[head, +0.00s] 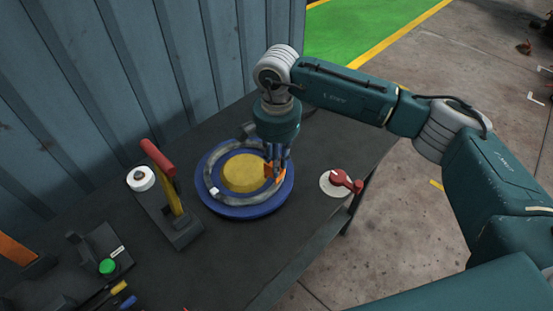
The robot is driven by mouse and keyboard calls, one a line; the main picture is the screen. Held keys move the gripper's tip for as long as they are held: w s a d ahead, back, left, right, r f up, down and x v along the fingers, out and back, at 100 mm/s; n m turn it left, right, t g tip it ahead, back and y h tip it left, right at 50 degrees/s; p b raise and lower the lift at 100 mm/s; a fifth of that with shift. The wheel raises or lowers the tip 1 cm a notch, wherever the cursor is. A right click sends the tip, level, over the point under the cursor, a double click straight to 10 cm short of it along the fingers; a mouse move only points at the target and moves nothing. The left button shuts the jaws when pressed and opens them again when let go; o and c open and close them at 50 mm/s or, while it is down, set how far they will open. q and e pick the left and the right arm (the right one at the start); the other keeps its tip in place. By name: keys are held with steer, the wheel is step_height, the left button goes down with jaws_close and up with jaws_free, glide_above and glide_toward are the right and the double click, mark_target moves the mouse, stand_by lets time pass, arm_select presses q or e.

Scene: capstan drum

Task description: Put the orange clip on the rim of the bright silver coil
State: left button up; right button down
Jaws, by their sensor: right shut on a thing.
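The bright silver coil (221,198) is a ring lying on a blue round drum (240,213) with a yellow centre disc (244,173). My right gripper (275,172) reaches down from above at the right side of the coil. It is shut on the orange clip (268,170), which is at the coil's right part. The fingers hide part of the clip, so I cannot tell whether it touches the rim or sits just above it. My left gripper is not in view.
Left of the drum stands a yellow lever with a red handle (158,157) beside a white roll (141,179). A red knob on a white disc (341,182) is at the right table edge. A box with a green button (107,266) is front left. A corrugated wall stands behind.

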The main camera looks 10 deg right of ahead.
steer(key=shift+f+b, duration=0.45)
steer(key=shift+f, duration=1.2)
steer(key=shift+f+b, duration=1.3)
steer(key=shift+f+b, duration=0.3)
steer(key=shift+b, duration=0.2)
